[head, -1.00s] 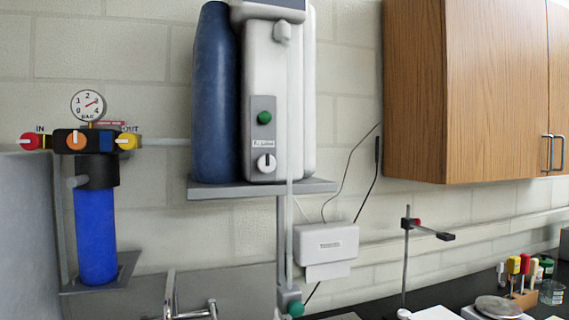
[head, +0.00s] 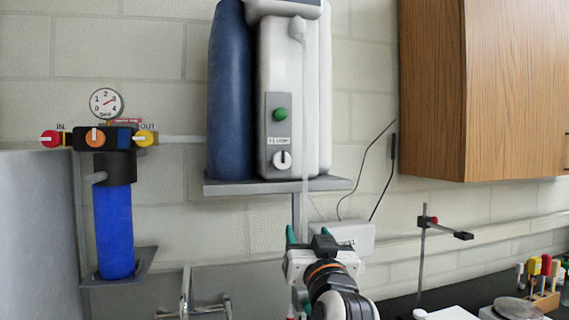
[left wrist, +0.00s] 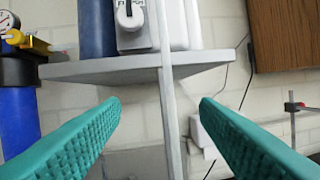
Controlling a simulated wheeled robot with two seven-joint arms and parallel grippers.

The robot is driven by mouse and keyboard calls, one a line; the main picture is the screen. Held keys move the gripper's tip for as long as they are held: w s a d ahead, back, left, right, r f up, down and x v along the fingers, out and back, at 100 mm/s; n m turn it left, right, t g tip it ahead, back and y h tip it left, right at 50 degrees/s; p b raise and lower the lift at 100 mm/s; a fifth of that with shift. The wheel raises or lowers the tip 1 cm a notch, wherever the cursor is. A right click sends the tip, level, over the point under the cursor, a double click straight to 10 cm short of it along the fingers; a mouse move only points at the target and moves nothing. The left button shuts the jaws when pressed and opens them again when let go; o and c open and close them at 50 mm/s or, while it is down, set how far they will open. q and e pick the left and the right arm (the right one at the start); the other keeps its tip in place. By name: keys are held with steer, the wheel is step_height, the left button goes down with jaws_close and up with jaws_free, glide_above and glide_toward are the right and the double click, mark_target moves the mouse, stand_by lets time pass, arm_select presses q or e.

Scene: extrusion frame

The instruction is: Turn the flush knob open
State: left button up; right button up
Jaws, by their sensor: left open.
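The flush knob (head: 282,160) is a round white knob with a dark pointer mark, which stands about upright. It sits under a small label on the grey panel of the white tank unit. It also shows at the top edge of the left wrist view (left wrist: 130,14), partly cut off. My left gripper (head: 308,235) is below the shelf, lower than the knob and apart from it. Its teal fingers are spread wide and empty in the left wrist view (left wrist: 160,105), with the shelf beyond them. My right gripper is not in view.
The grey shelf (head: 240,187) juts out under the tanks, its post (left wrist: 170,120) below. A green button (head: 281,114) is above the knob. A filter with coloured knobs (head: 113,230) hangs at left. A wooden cabinet (head: 510,90) is at upper right. A tap stands below.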

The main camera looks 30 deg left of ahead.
mark_target(283, 161)
arm_select(q)
step_height(283, 161, up, 9)
steer(key=s+n+y, duration=0.2)
steer(key=n+y, duration=0.1)
steer(key=p+x, duration=0.3)
steer(key=x, duration=0.2)
steer(key=p+x, duration=0.3)
steer(key=x, duration=0.3)
steer(key=shift+s+a+f, duration=0.1)
steer(key=shift+s+a, duration=0.15)
steer(key=shift+w+a+g, duration=0.2)
steer(key=shift+a+g, duration=0.05)
steer(key=shift+g, duration=0.05)
steer(key=shift+c, duration=0.3)
steer(key=c, duration=0.9)
steer(key=shift+f, duration=0.1)
